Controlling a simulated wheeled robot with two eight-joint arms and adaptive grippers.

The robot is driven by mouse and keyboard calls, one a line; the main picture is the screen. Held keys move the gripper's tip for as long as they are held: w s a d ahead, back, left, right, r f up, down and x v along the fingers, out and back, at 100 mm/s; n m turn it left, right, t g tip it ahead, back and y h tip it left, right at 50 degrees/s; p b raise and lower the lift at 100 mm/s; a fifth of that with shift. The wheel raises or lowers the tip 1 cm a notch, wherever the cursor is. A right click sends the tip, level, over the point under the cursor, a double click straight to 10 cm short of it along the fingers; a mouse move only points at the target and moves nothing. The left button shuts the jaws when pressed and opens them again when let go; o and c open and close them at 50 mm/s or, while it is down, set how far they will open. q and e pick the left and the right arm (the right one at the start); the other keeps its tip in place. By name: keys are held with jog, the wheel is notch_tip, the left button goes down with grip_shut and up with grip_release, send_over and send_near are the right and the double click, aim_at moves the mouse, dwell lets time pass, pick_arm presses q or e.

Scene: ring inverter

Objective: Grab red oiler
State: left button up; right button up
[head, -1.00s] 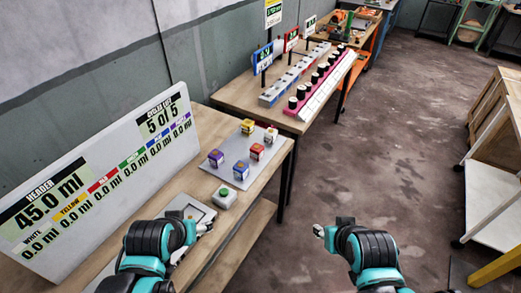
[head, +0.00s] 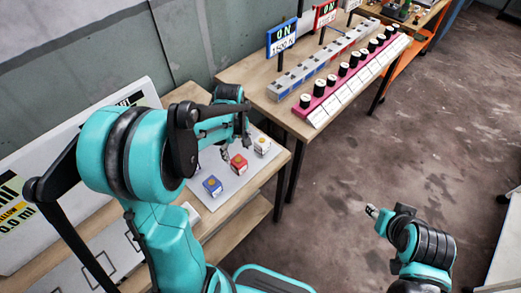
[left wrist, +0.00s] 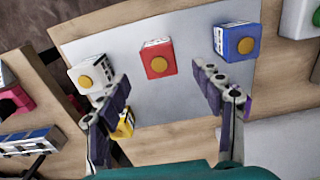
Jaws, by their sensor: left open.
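The red oiler (head: 239,164) is a small red cube with a white label and a yellow-orange round top. It stands on a light grey mat (head: 232,188) between a white oiler (head: 262,145) and a blue oiler (head: 212,186). My left gripper (head: 226,150) is over the mat, just behind the red oiler. In the left wrist view the red oiler (left wrist: 158,60) is centred beyond the open, empty fingers (left wrist: 157,85), apart from both. A yellow oiler (left wrist: 123,123) is partly hidden by a finger. My right gripper (head: 372,211) is over the floor; its opening is unclear.
A further table holds a pink rack (head: 350,85) with several black-and-white pots and a grey strip (head: 325,60). Floor to the right is open.

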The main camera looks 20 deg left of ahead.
aim_at(238, 160)
pick_arm(q)
jog(key=shift+w+f+b, duration=0.25)
jog(key=shift+f, duration=0.4)
jog(key=shift+w+f+b, duration=0.2)
jog(key=shift+w+f, duration=0.05)
jog(key=shift+f, duration=0.35)
jog(key=shift+s+f, duration=0.2)
jog(key=shift+f, duration=0.15)
notch_tip(238, 160, down, 5)
jog(key=shift+s+a+f+b, duration=0.1)
jog(key=shift+s+b, duration=0.05)
jog(key=shift+b, duration=1.1)
jog(key=c, duration=1.3)
